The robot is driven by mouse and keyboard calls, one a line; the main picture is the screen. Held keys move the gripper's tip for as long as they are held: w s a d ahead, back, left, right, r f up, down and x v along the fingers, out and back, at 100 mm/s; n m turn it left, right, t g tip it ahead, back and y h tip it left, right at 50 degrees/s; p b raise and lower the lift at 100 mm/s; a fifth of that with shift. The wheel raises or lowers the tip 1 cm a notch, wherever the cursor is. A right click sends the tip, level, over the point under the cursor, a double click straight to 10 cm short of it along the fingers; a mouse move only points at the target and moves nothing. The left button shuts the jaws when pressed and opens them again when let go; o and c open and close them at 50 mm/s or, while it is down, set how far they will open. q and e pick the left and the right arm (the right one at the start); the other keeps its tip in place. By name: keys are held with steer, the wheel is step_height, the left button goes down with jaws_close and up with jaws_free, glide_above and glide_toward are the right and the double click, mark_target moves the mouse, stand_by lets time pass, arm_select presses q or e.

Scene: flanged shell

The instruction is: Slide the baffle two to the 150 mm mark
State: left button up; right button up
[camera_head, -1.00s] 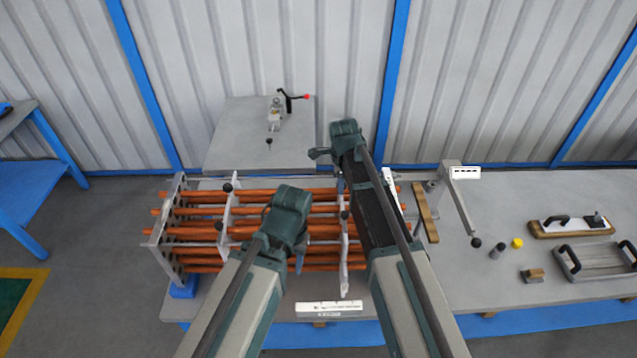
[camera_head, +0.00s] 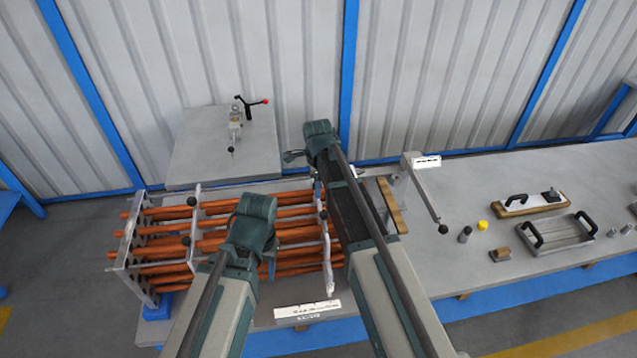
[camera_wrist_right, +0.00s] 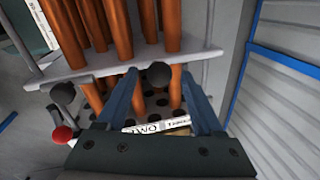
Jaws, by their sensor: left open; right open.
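The baffle with a black knob (camera_head: 329,262) crosses the right part of the copper tube bundle (camera_head: 225,213); I take it as baffle two. In the right wrist view a tag reading "TWO" (camera_wrist_right: 150,126) shows between the fingers, partly hidden by my gripper body. My right gripper (camera_wrist_right: 165,100) is open, its blue fingers on either side of a black knob (camera_wrist_right: 158,74) by a grey plate edge (camera_wrist_right: 125,66); contact cannot be told. My left gripper (camera_head: 268,268) is open over the front of the bundle, between the two baffles, its fingertips mostly hidden.
Another baffle (camera_head: 193,255) and a holed end plate (camera_head: 125,245) stand to the left. A white scale strip (camera_head: 307,309) lies at the table's front edge. A wooden bar (camera_head: 391,205) and a pivoted arm (camera_head: 428,195) stand right. A toggle clamp (camera_head: 236,120) is behind.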

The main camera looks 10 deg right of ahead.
step_height(320, 180, up, 14)
steer(key=s+p, duration=0.2)
steer(key=p, duration=1.1)
steer(key=shift+s+a+f+p, duration=0.2)
steer(key=shift+s+a+p, duration=0.05)
steer(key=shift+s+p, duration=0.1)
